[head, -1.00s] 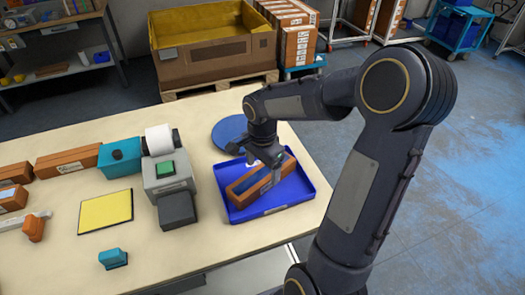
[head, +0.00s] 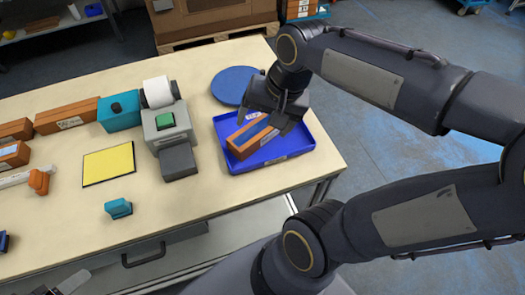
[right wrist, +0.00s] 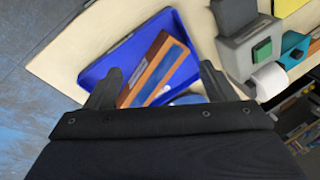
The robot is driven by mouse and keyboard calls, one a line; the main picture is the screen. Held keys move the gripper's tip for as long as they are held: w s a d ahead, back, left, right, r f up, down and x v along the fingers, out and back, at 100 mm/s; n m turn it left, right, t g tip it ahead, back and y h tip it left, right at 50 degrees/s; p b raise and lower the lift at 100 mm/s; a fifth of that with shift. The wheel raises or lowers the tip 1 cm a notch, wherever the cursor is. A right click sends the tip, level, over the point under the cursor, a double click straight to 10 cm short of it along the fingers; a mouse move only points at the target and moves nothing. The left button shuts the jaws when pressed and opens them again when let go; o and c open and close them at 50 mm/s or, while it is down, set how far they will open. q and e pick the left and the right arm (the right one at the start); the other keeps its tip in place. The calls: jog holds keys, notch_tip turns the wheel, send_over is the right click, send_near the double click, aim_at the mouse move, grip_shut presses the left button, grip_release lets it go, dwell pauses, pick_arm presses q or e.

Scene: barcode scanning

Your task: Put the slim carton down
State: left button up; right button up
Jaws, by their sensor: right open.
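The slim carton (head: 249,138) is brown with a blue strip on its top. It lies in the blue tray (head: 300,136) at the right end of the table. In the right wrist view the carton (right wrist: 155,68) lies across the blue tray (right wrist: 102,70). My right gripper (head: 268,125) is above the tray, over the carton's far right part. The fingers hide a little of the carton. A bit of my left gripper (head: 75,282) may show at the bottom left edge.
A grey label printer (head: 172,125) with a paper roll stands left of the tray. A round blue disc (head: 234,86) lies behind it. A yellow pad (head: 108,164), a small teal block (head: 118,208) and several brown cartons (head: 67,115) lie further left. The table's front middle is clear.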

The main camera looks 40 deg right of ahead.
jog(key=s+a+f+n+t+y, duration=0.2)
jog(key=s+a+f+n, duration=0.1)
jog(key=s+a+n, duration=0.2)
jog(key=shift+s+a+n+t, duration=0.4)
jog(key=shift+s+n, duration=0.35)
jog(key=shift+n, duration=0.35)
